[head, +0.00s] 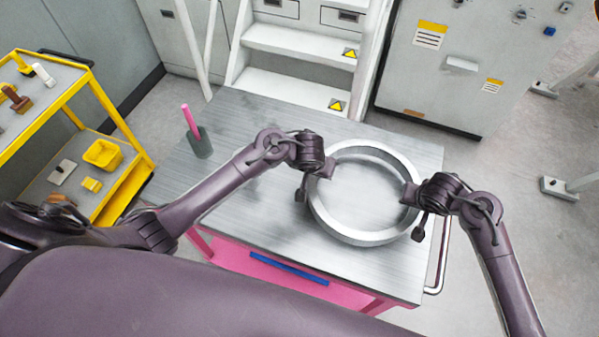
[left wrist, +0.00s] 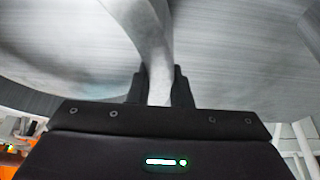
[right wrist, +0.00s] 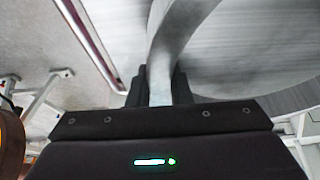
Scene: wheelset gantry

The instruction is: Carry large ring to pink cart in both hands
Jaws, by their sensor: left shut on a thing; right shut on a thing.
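The large grey metal ring (head: 358,236) is at the right part of the pink cart's metal top (head: 240,212). I cannot tell whether it touches the top or hangs just above it. My left gripper (head: 322,168) is shut on the ring's left side, and the ring wall (left wrist: 158,75) runs between its fingers (left wrist: 160,88) in the left wrist view. My right gripper (head: 411,194) is shut on the ring's right side. In the right wrist view the ring wall (right wrist: 163,70) passes between its fingers (right wrist: 159,88).
A grey cup with a pink stick (head: 199,140) stands at the cart's back left. A yellow trolley (head: 75,100) with small items is at the left. White steps (head: 300,60) and a grey cabinet (head: 450,80) stand behind.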

